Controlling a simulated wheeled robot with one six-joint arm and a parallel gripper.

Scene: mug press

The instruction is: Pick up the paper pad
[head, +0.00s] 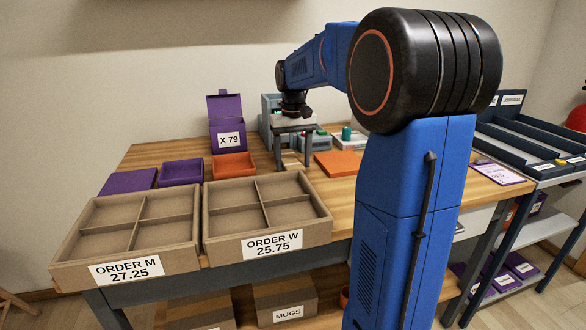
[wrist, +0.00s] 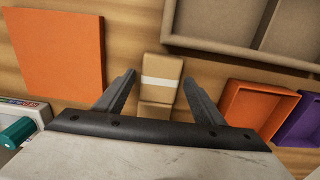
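A brown block with a white band, which looks like the paper pad (wrist: 163,72), lies on the wooden table in the wrist view. My gripper (wrist: 160,78) is open above it, with one finger on each side and a gap to both. A second brown piece (wrist: 155,109) shows just below it, partly hidden by the gripper body. In the head view my gripper (head: 294,160) points down over the table behind the order trays. The pad is hard to make out there.
An orange flat piece (wrist: 58,52) lies left of the pad in the wrist view. A divided cardboard tray (wrist: 215,25), an orange bin (wrist: 258,108) and a purple bin (wrist: 302,120) are to the right. A purple box (head: 226,125) stands behind.

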